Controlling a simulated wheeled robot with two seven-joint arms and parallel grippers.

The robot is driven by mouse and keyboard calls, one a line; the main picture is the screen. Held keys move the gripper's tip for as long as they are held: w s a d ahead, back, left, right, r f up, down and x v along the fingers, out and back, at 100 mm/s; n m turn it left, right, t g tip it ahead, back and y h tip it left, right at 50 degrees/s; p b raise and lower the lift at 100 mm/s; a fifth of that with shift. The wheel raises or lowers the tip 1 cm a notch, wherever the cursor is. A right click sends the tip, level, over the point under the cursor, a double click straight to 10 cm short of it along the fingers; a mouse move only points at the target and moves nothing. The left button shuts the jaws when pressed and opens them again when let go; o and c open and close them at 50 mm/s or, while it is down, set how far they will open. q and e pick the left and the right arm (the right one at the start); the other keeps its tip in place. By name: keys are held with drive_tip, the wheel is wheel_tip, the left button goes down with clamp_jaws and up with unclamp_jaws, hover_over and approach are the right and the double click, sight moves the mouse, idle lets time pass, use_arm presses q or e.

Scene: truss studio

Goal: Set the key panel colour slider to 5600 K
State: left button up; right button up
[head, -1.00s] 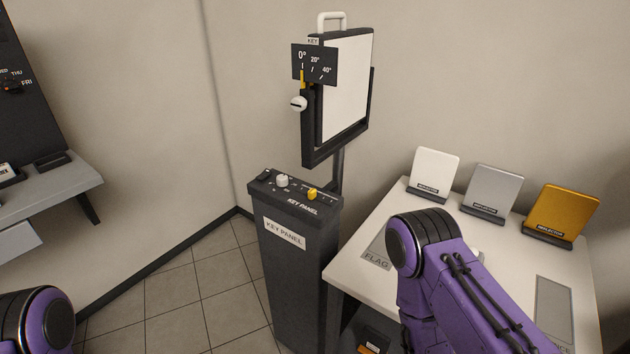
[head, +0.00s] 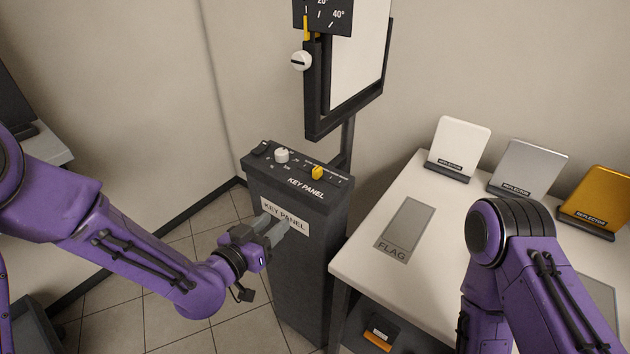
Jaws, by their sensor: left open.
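The key panel pedestal (head: 306,265) stands in the middle, dark, with a "KEY PANEL" label on its front. On its sloped top are a white knob (head: 281,155) and a yellow slider cap (head: 317,173) on a marked scale. The scale's figures are too small to read. My left gripper (head: 279,230) is open and empty, in front of the label and below the controls. My right arm is at the lower right and its gripper is out of view.
The lamp head (head: 352,75) with its tilt scale and white knob stands behind the pedestal. At right, a white table (head: 375,262) carries a marked flag spot (head: 406,228) and white (head: 459,147), silver (head: 529,168) and gold (head: 602,196) reflectors. Open floor lies left of the pedestal.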

sight(314, 173)
use_arm(q)
drive_tip(key=w+d+r+m+h, duration=0.1)
drive_tip(key=d+r+m+h, duration=0.2)
drive_tip(key=r, duration=0.4)
drive_tip(key=shift+t, duration=0.4)
drive_tip(key=p+x, duration=0.1)
drive_tip(key=x, duration=0.3)
drive_tip(key=p+x, duration=0.1)
drive_tip(key=x, duration=0.4)
drive_tip(key=shift+w+d+f, duration=0.1)
drive_tip(key=shift+w+f, duration=0.1)
drive_tip(key=shift+w, duration=0.05)
drive_tip(key=shift+w+d+f, duration=0.1)
drive_tip(key=shift+w+d, duration=0.15)
drive_tip(key=shift+w, duration=0.1)
clamp_jaws()
